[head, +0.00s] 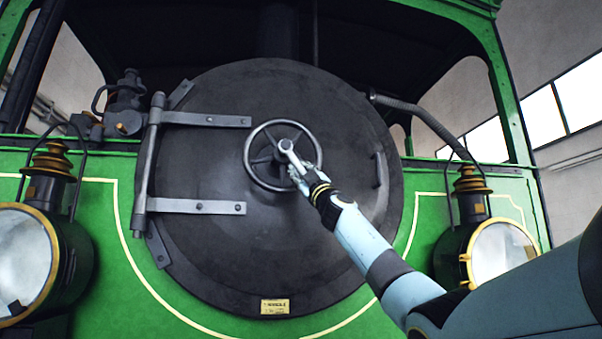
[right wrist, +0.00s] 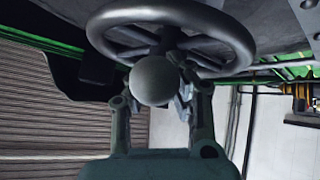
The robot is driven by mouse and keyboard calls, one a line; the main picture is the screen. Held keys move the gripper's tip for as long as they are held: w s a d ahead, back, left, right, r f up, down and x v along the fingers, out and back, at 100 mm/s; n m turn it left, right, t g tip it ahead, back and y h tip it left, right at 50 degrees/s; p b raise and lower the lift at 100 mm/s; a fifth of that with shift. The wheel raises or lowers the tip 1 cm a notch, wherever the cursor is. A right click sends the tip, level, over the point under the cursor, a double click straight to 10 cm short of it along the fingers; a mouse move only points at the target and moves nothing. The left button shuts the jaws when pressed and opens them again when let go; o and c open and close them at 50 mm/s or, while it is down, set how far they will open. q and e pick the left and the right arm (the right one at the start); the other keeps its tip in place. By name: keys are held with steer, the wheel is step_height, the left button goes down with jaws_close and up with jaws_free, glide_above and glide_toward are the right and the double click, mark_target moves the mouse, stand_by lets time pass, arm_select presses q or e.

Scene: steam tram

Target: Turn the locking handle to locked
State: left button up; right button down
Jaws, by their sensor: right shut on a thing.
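The locking handle (head: 290,153) is a short pale grey lever at the centre of the round, dark smokebox door (head: 220,245). In the right wrist view, a round grey end of the handle (right wrist: 154,80) sits between the gripper's fingers (right wrist: 160,92), with the handwheel (right wrist: 110,20) behind. The fingers partly hide the handle. My left gripper is not in view.
Two hinge straps (head: 205,120) cross the door's left side. A small grab handle (head: 380,170) stands on its right. Brass-rimmed lamps flank the door, left (head: 22,262) and right (head: 500,250). My right arm passes close to the right lamp.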

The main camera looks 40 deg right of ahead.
steer(key=shift+r, duration=0.1)
steer(key=c, duration=1.6)
jaws_free()
steer(key=shift+s, duration=0.1)
steer(key=o, duration=0.4)
steer(key=shift+s+a+r, duration=0.1)
steer(key=shift+s+a, duration=0.05)
steer(key=shift+s, duration=0.05)
steer(key=shift+w, duration=0.1)
